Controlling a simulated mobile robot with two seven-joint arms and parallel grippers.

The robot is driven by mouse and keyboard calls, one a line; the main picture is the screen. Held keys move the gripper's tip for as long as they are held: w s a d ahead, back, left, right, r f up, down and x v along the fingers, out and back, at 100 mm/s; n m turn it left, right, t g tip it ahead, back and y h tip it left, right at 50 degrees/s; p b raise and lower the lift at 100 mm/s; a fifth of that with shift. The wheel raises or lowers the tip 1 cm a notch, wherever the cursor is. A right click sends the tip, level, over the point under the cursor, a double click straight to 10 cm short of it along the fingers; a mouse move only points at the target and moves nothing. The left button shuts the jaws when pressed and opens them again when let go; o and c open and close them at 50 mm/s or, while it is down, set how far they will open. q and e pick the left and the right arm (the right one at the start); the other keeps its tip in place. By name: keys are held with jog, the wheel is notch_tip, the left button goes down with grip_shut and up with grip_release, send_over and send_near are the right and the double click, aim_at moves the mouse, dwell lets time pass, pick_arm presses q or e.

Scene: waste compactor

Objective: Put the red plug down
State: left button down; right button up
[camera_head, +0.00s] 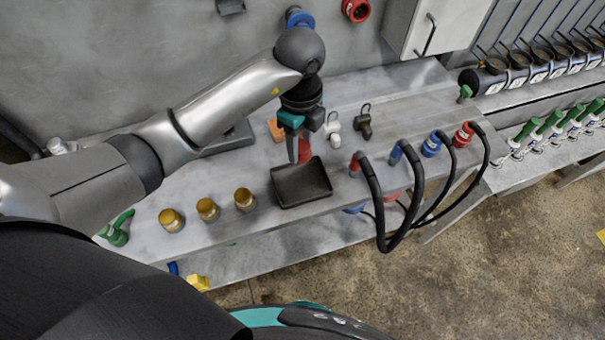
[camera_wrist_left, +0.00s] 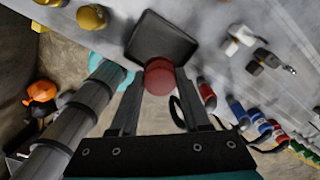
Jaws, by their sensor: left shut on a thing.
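My left gripper (camera_head: 299,150) points down over the bench, just behind the far edge of a black tray (camera_head: 288,197). It is shut on the red plug (camera_head: 305,153), which is partly hidden by a finger in the head view. In the left wrist view the round red plug (camera_wrist_left: 159,76) sits between the fingertips (camera_wrist_left: 159,92), overlapping the rim of the tray (camera_wrist_left: 160,25). The tray looks empty. I cannot tell the gap between plug and bench. My right gripper is not in view.
Several yellow-capped pieces (camera_head: 207,209) stand left of the tray. A white fitting (camera_head: 333,128) and a dark fitting (camera_head: 364,122) stand behind it at right. Red and blue connectors with black hoses (camera_head: 372,190) line the bench's front right. Bare bench lies between.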

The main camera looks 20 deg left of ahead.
pick_arm(q)
notch_tip(320, 180, down, 7)
jog(key=shift+b, duration=0.3)
jog(key=shift+f+b, duration=0.3)
jog(key=shift+f, duration=1.65)
jog(key=shift+f, duration=0.15)
jog(key=shift+c, duration=1.8)
grip_release()
